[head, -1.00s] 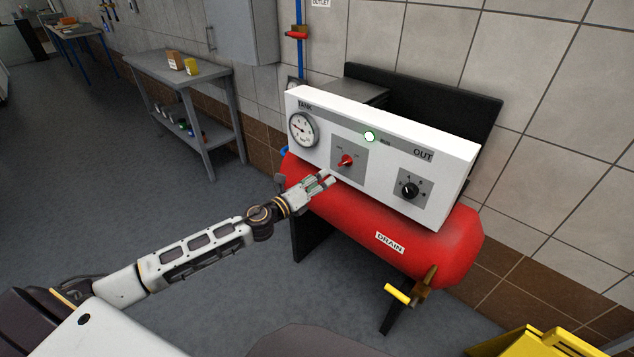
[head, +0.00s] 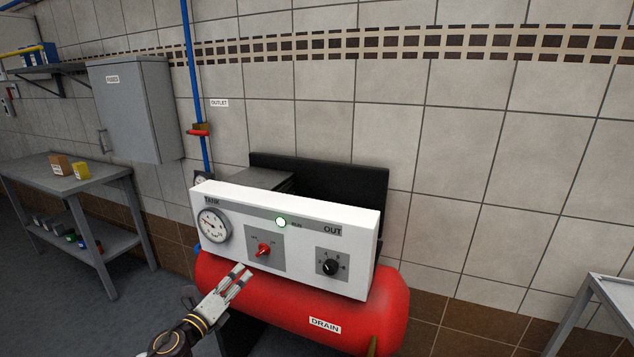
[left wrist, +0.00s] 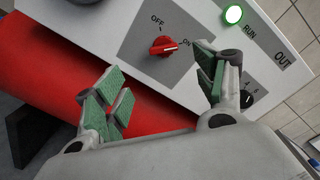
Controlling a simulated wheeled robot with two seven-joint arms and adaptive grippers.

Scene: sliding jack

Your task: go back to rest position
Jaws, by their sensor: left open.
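My left gripper (head: 240,277) is open and empty in front of the white control panel (head: 293,283), just below and left of the red switch (head: 264,250). In the left wrist view the green-padded fingers (left wrist: 160,97) stand apart, with the red switch (left wrist: 163,46) beyond them and not touched. The switch has OFF and ON marks beside it. The RUN lamp (head: 281,222) glows green. My right gripper does not show.
The red tank (head: 380,309) with a DRAIN label lies under the panel, close to my left gripper. A black knob (head: 330,267) and a gauge (head: 211,225) are on the panel. A grey shelf table (head: 96,184) stands left, and another table (head: 610,290) right.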

